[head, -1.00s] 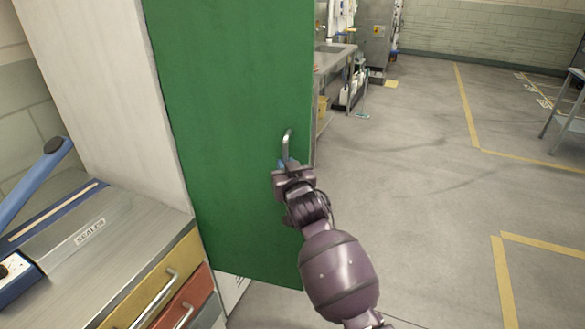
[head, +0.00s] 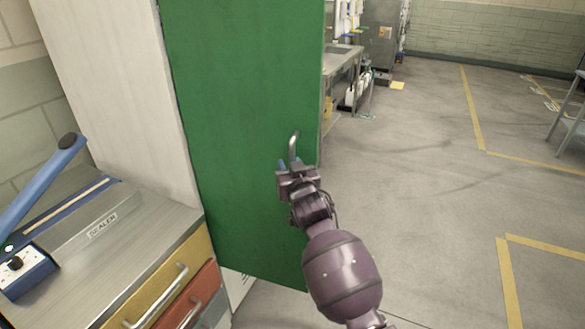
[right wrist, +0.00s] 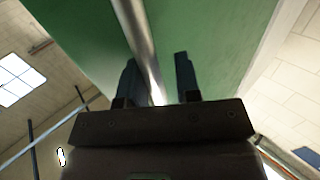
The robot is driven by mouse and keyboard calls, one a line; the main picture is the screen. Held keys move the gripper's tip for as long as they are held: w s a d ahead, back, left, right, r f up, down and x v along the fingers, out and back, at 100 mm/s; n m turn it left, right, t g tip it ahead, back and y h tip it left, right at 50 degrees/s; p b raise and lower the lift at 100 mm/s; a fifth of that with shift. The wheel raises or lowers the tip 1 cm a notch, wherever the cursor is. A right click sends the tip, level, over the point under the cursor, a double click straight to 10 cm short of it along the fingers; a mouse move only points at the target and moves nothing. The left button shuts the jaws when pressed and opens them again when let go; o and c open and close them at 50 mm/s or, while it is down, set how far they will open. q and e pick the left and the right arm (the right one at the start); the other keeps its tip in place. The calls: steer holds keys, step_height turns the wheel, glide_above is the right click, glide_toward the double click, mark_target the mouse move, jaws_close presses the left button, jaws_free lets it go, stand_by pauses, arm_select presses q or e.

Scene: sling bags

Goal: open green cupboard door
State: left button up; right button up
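The green cupboard door (head: 240,120) stands upright on the front of a tall white cupboard (head: 110,90) and fills the middle left of the head view. I see no clear gap at its edge. Its metal bar handle (head: 294,146) is near the right edge of the door. My right gripper (head: 289,165) is at the lower part of the handle. In the right wrist view my right gripper (right wrist: 158,78) has its two dark fingers apart, with the handle (right wrist: 137,30) running between them, closer to the left finger. My left gripper is not in view.
A drawer unit (head: 130,245) with yellow and red drawers stands left of the door, with a sealer (head: 75,235) on top. A metal table (head: 342,62) is behind the door. The floor (head: 420,190) to the right is clear.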

steer(key=shift+o, duration=0.7)
steer(key=shift+d, duration=0.1)
steer(key=shift+s+d+f, duration=0.1)
steer(key=v, duration=1)
steer(key=shift+s, duration=0.3)
